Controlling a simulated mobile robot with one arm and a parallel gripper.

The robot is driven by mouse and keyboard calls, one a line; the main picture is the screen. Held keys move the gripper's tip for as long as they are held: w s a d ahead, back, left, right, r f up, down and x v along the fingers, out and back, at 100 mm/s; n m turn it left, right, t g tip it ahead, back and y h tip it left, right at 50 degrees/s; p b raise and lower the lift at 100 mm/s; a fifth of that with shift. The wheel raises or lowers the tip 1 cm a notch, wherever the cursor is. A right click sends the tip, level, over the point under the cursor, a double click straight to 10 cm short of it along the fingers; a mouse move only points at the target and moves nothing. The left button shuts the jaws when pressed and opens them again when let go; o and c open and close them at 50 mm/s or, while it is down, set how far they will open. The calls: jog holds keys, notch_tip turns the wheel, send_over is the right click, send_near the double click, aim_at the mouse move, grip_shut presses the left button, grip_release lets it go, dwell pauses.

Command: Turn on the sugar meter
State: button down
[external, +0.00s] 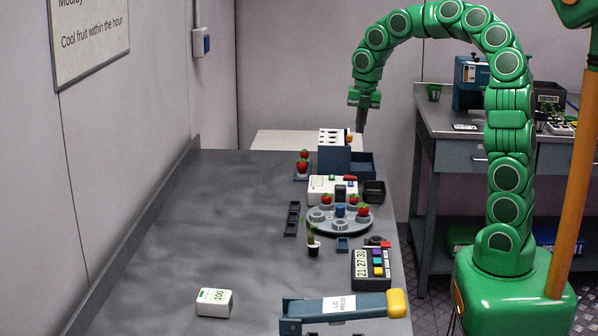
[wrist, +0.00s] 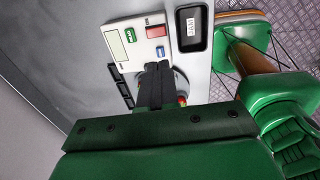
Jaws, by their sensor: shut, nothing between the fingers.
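The sugar meter appears to be the white box (external: 319,196) on the counter, behind the round turntable. In the wrist view, a white panel (wrist: 141,60) shows a pale display (wrist: 117,47), a green button (wrist: 130,36), a red button (wrist: 155,31) and a small blue part (wrist: 160,52). My gripper (external: 361,130) is shut and empty, pointing down high above the counter's right side. In the wrist view, its dark fingers (wrist: 155,68) cover part of the panel's lower edge and the turntable. I cannot tell whether the display is lit.
The turntable (external: 325,226) holds several strawberries. A dark blue rack (external: 333,160) stands behind the meter, and a black tray (external: 374,192) beside it.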

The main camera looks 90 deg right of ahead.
aim_at(347, 176)
dwell(0.3)
jog(key=shift+w+d+r, duration=0.1)
jog(key=shift+w+d, duration=0.1)
jog(key=shift+w, duration=0.5)
jog(key=f, duration=0.4)
jog(key=w+f, duration=0.1)
jog(key=f, duration=0.9)
jog(key=shift+w, duration=0.4)
jog(key=shift+w+f, duration=0.1)
jog(key=shift+w, duration=0.05)
jog(key=shift+s, duration=0.85)
